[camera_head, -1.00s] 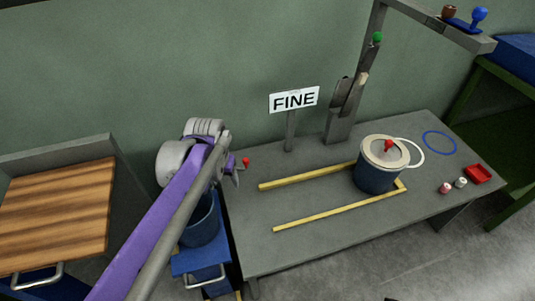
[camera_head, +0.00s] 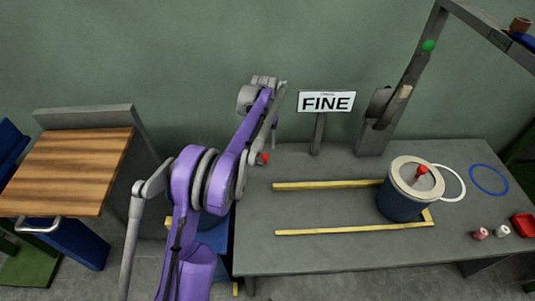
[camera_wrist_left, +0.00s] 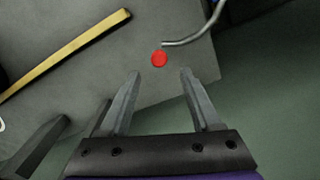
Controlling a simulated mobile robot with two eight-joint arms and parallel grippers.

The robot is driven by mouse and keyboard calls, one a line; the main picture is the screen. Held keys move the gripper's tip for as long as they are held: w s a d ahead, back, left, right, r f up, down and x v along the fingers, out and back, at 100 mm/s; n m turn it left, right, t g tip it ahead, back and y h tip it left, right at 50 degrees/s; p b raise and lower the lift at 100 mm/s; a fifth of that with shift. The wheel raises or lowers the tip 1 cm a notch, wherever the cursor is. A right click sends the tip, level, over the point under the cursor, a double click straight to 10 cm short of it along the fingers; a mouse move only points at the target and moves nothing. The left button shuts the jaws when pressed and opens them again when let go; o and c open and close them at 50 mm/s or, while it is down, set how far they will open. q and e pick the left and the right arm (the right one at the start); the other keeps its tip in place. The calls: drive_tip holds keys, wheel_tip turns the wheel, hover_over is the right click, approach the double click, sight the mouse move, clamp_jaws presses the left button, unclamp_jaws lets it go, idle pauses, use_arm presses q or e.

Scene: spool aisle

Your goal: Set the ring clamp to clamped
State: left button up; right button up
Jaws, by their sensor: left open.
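A red ball knob (camera_head: 265,158) shows near the left edge of the grey table, beside my left arm. In the left wrist view the red knob (camera_wrist_left: 159,59) sits by the end of a curved grey bar (camera_wrist_left: 192,38). My left gripper (camera_wrist_left: 158,73) is open and empty, with the knob between and just beyond its fingertips, apparently untouched. In the head view my purple arm hides the gripper's jaws and most of the bar. A blue drum (camera_head: 400,204) with a beige ring (camera_head: 402,165) and a red top knob (camera_head: 421,171) stands on the table. I cannot tell which part is the ring clamp.
Yellow rails (camera_head: 330,185) lie on the grey table (camera_head: 340,255). A FINE sign (camera_head: 326,102) and a grey post (camera_head: 375,140) stand behind. White and blue rings (camera_head: 488,179), small spools and a red tray (camera_head: 524,225) lie right. A wood-topped cabinet (camera_head: 75,170) stands left.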

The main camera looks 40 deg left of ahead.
sight(265, 155)
use_arm(q)
wheel_tip(265, 155, down, 7)
drive_tip(key=shift+w+d+r+b, duration=0.1)
drive_tip(key=shift+b, duration=0.5)
clamp_jaws()
idle(1.1)
